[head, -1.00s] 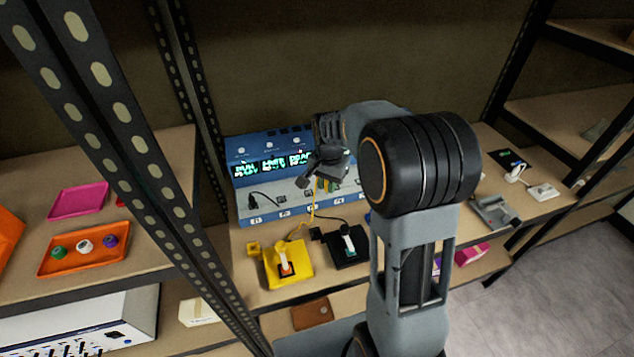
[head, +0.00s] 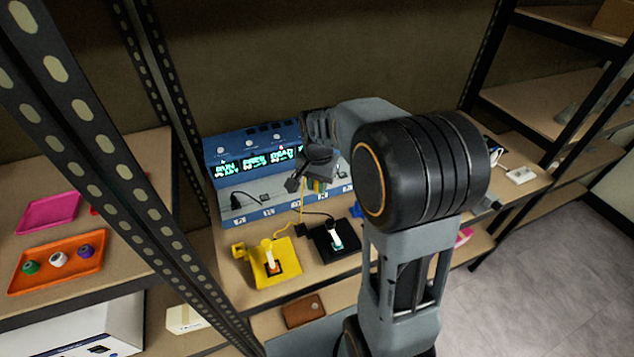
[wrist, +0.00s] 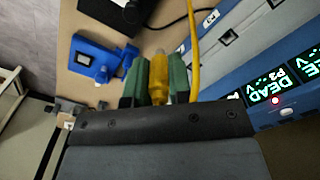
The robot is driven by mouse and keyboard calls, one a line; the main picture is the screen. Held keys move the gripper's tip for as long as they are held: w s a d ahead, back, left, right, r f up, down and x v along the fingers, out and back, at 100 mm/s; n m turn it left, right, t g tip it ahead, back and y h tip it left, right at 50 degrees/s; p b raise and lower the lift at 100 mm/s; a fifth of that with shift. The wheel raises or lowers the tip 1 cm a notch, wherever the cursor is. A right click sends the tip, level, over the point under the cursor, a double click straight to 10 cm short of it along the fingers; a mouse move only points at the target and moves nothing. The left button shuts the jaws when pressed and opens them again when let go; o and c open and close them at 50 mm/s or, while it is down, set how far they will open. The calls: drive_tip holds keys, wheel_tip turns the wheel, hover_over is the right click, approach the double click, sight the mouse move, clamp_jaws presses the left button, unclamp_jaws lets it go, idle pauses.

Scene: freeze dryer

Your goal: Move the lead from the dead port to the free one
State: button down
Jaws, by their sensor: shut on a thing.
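My gripper (head: 316,182) is in front of the right part of the blue dryer panel (head: 213,150). In the wrist view its green fingers (wrist: 156,78) are shut on the yellow plug (wrist: 158,80) of the yellow lead (wrist: 193,45). The lead (head: 301,210) runs down to a yellow block (head: 258,281). The screen reading DEAD P3 (wrist: 270,88) is right of the gripper in the wrist view, with another partly cut-off screen beside it. No port shows touching the plug; the ports near the gripper are hidden by my arm in the head view.
A black lead (head: 260,200) lies at a left port. A black block (head: 322,250) with a white lever stands right of the yellow block, and a blue block (wrist: 92,58) shows in the wrist view. A rack post (head: 100,140) stands at the left. An orange tray (head: 30,285) is beyond it.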

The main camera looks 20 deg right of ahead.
drive_tip(key=shift+f, duration=0.2)
drive_tip(key=w+d+p, duration=0.3)
drive_tip(key=w+d, duration=0.3)
drive_tip(key=d, duration=0.1)
drive_tip(key=shift+w+d, duration=0.25)
drive_tip(key=shift+w, duration=0.15)
idle(0.4)
drive_tip(key=w+d+p, duration=0.4)
drive_tip(key=w+d, duration=0.2)
drive_tip(key=d, duration=0.1)
drive_tip(key=shift+w+d, duration=0.2)
drive_tip(key=shift+w, duration=0.15)
drive_tip(key=shift+f, duration=0.1)
wheel_tip(320, 180, down, 3)
drive_tip(key=shift+f+b, duration=0.2)
drive_tip(key=shift+b, duration=0.75)
